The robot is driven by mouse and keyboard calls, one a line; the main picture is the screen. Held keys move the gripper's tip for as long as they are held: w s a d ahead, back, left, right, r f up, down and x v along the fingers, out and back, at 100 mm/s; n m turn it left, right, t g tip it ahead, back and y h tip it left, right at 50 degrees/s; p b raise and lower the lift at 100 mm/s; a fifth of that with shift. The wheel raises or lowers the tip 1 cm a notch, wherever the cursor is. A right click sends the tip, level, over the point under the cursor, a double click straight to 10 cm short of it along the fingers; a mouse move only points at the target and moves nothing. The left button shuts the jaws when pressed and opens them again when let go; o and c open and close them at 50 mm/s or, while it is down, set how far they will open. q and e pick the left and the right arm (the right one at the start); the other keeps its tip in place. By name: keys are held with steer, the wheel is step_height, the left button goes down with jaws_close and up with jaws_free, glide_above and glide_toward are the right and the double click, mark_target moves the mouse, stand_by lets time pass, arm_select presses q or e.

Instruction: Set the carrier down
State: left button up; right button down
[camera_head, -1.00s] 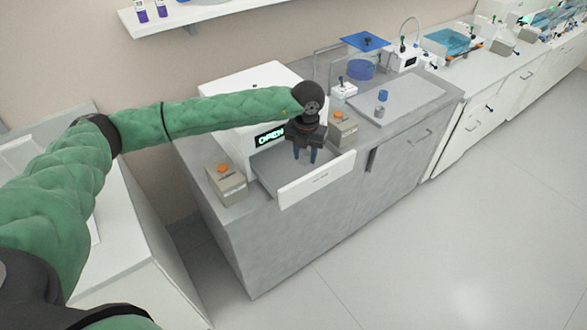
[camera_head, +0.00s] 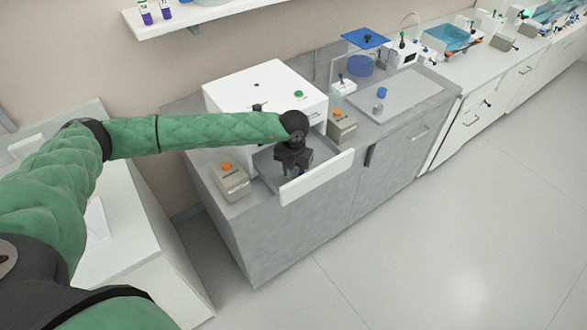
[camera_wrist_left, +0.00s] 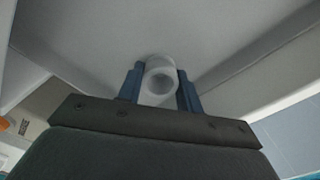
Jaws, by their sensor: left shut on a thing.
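My left gripper (camera_head: 290,174) reaches down into the pulled-out drawer (camera_head: 318,177) of a white box-shaped machine (camera_head: 262,97). In the left wrist view, its blue fingers (camera_wrist_left: 160,82) are shut on a small whitish carrier (camera_wrist_left: 159,86), round with a hollow opening in its end. The grey drawer floor (camera_wrist_left: 95,30) lies close behind the carrier; whether they touch I cannot tell. In the head view the carrier is hidden by the gripper. My right gripper is not in view.
Beige boxes with orange tops stand on either side of the drawer, one at left (camera_head: 229,182) and one at right (camera_head: 341,127). A grey tray (camera_head: 405,95) with a small blue-topped piece (camera_head: 382,93) lies further right. Drawer walls surround the gripper closely.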

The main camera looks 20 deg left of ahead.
arm_select(q)
steer(key=shift+f, duration=0.1)
steer(key=o, duration=1)
